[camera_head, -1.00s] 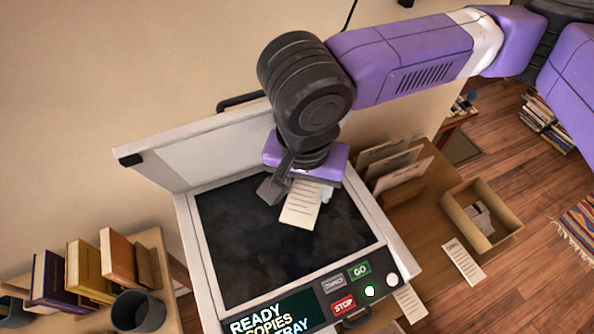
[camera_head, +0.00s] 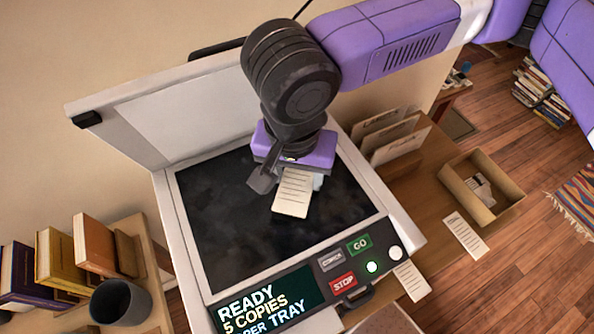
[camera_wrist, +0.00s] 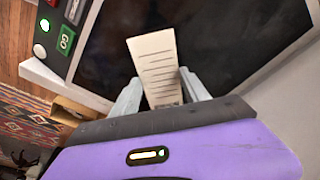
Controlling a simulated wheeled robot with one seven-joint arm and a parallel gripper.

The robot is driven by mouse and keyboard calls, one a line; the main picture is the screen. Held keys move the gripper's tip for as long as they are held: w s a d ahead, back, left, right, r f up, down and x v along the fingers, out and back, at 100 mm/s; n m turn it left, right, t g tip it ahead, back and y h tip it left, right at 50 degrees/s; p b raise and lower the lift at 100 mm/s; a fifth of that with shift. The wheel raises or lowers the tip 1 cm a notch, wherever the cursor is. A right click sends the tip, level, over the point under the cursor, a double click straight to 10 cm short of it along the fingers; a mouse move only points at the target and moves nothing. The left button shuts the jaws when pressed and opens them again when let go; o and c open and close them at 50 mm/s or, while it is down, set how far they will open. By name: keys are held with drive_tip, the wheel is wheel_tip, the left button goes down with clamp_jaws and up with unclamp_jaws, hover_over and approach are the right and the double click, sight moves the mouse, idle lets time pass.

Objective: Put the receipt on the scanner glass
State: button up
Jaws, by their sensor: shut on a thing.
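The receipt (camera_head: 293,193) is a cream slip with printed lines, held in my gripper (camera_head: 290,174) over the dark scanner glass (camera_head: 235,225). In the wrist view the receipt (camera_wrist: 153,62) stands out between the two grey fingers of my gripper (camera_wrist: 162,92), with the glass (camera_wrist: 225,40) behind it. The gripper is shut on the receipt's near end. The copier lid (camera_head: 165,110) is raised behind the glass. I cannot tell whether the receipt's free end touches the glass.
The control panel (camera_head: 265,300) is in front of the glass. A bookshelf (camera_head: 150,260) with books and a dark cup (camera_head: 120,302) stands at left. At right are a card rack (camera_head: 395,140), an open box (camera_head: 482,188) and another slip (camera_head: 466,236).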

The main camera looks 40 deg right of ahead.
sight(296, 189)
drive_tip(key=shift+f+b, duration=0.35)
drive_tip(key=shift+f, duration=0.2)
idle(0.4)
drive_tip(key=o, duration=1.5)
drive_tip(key=shift+s+a+r, duration=0.15)
drive_tip(key=shift+r, duration=1.15)
drive_tip(key=shift+s+a+r, duration=0.1)
drive_tip(key=shift+a+r, duration=0.05)
drive_tip(key=shift+r, duration=1.1)
drive_tip(key=shift+s+a+r, duration=0.15)
drive_tip(key=shift+r, duration=1.15)
